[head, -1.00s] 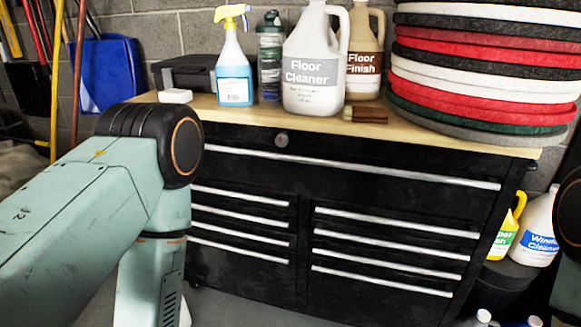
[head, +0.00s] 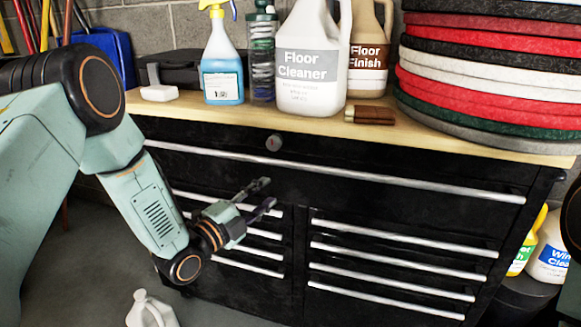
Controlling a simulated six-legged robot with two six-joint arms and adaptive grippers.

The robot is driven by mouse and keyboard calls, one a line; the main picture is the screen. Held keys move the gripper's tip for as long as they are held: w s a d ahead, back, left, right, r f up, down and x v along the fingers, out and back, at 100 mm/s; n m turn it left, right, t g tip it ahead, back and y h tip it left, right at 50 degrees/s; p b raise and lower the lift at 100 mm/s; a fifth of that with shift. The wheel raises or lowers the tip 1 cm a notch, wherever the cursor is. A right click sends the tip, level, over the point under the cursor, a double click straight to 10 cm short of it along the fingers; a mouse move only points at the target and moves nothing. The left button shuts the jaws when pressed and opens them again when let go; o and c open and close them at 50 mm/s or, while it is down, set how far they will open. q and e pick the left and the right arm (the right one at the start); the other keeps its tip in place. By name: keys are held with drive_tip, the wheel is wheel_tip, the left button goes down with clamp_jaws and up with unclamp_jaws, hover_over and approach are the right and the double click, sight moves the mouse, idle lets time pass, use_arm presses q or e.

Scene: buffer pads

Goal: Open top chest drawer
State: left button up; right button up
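The black tool chest (head: 400,222) stands ahead with a wooden top. Its wide top drawer (head: 340,180) has a long silver handle strip (head: 370,179) along its upper edge and looks shut. A round lock (head: 273,143) sits above the strip. My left gripper (head: 266,194) is in front of the chest, below the handle strip, near the upper left small drawers. Its two dark fingers are apart, with nothing between them, and point right and up. Whether it touches the chest cannot be told. My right gripper is not in view; only a dark arm part shows at the right edge.
On the wooden top (head: 190,108) stand a floor cleaner jug (head: 310,95), a floor finish jug (head: 368,85), a blue spray bottle (head: 222,85) and stacked round pads (head: 480,85). A white jug (head: 150,312) is on the floor at lower left. More bottles (head: 550,250) stand right of the chest.

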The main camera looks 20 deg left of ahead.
sight(290, 167)
use_arm(q)
drive_tip(key=w+d+r+m, duration=0.1)
drive_tip(key=w, duration=0.1)
drive_tip(key=w+d+r+m+h+b, duration=0.1)
drive_tip(key=w, duration=0.1)
drive_tip(key=w+d+r+m+b, duration=0.1)
drive_tip(key=w+m, duration=0.1)
drive_tip(key=shift+d+r+t, duration=0.4)
drive_tip(key=shift+w+d+r, duration=0.1)
drive_tip(key=shift+w+d, duration=0.05)
drive_tip(key=shift+w, duration=0.05)
clamp_jaws()
idle(0.6)
